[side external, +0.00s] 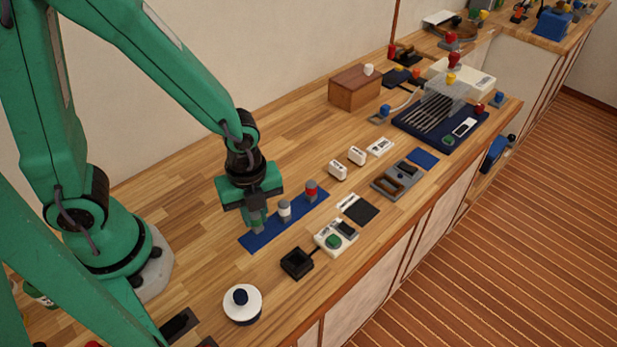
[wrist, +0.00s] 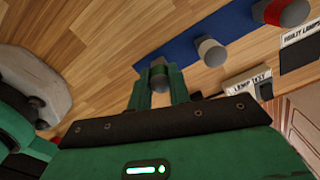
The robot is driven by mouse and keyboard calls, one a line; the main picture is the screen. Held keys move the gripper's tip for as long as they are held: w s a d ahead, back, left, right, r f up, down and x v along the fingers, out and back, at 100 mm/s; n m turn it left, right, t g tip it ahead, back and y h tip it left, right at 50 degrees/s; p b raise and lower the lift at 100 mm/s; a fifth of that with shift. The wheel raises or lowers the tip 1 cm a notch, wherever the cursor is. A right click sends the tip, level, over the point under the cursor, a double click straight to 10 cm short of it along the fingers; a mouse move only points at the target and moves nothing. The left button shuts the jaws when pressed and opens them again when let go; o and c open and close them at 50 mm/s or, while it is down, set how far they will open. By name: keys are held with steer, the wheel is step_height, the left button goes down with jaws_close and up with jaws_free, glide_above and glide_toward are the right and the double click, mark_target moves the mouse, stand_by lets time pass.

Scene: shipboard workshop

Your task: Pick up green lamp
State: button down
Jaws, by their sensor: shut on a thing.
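My gripper (side external: 257,222) is shut on a small lamp over the near left end of a blue strip (side external: 289,223). In the wrist view my gripper's fingers (wrist: 160,85) close on both sides of this lamp (wrist: 159,75). It has a grey domed top and a dark band between the fingers, taken to be the green lamp; its colour is mostly hidden. I cannot tell whether its base touches the strip. A white-banded lamp (side external: 285,209) and a red-banded lamp (side external: 311,190) stand upright on the strip, to the right of my gripper.
A lamp-test box (side external: 336,238) with a green button and a black open box (side external: 297,263) lie nearer the bench's front edge. A white round thing with a dark knob (side external: 242,305) is at the front. A wooden box (side external: 354,92) stands farther back. Bare bench lies behind the strip.

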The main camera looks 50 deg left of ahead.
mark_target(254, 214)
steer(key=shift+r, duration=0.75)
steer(key=shift+s+d+r, duration=0.15)
steer(key=shift+r, duration=0.65)
steer(key=s+d+r, duration=0.6)
steer(key=s, duration=0.3)
steer(key=shift+d+r, duration=0.3)
steer(key=shift+d, duration=0.05)
